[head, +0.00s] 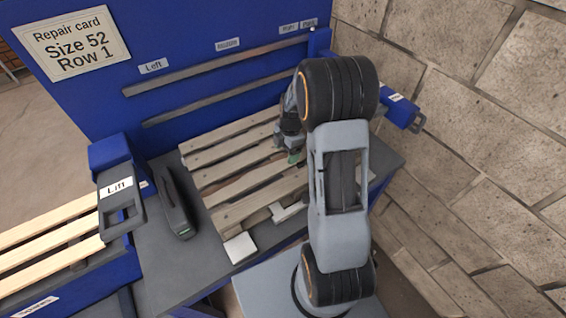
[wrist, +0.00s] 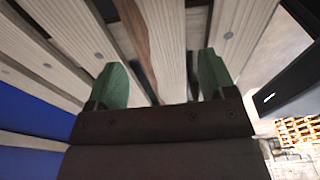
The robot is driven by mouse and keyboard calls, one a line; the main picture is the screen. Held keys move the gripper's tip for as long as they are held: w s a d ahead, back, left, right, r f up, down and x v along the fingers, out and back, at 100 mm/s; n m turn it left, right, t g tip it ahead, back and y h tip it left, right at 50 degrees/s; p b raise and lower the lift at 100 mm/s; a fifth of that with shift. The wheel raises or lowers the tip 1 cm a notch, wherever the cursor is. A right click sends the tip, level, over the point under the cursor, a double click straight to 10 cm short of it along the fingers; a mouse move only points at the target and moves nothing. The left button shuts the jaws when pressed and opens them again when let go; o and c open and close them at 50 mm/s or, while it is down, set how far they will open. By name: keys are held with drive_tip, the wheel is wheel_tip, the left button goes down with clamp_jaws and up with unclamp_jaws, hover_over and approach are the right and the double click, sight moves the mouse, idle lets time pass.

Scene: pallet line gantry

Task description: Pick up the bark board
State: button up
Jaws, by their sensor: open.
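In the wrist view a pale board with a dark brown bark-like strip along its left edge, seemingly the bark board (wrist: 166,45), runs between the fingers. My gripper (wrist: 163,78) has its two green fingertips apart, one on either side of that board. I cannot tell whether they touch it. In the head view my gripper (head: 294,156) is low over the right part of the wooden pallet (head: 228,157), partly hidden by my arm. I cannot pick out the bark edge in the head view.
A blue back panel (head: 200,50) with slots and a repair card (head: 72,44) reading "Size 52 Row 1" stands behind the pallet. A dark tool (head: 176,203) and a blue-black handle (head: 121,205) are left. Pale slats (head: 45,240) lie further left. A block wall (head: 480,130) closes the right.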

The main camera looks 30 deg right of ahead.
sight(284, 161)
drive_tip(key=shift+a+f+p, duration=0.15)
drive_tip(key=shift+f+p, duration=0.15)
drive_tip(key=shift+f, duration=0.8)
drive_tip(key=shift+a+f+p, duration=0.15)
drive_tip(key=shift+f+p, duration=0.15)
drive_tip(key=shift+f, duration=0.8)
drive_tip(key=shift+c, duration=0.2)
drive_tip(key=c, duration=0.8)
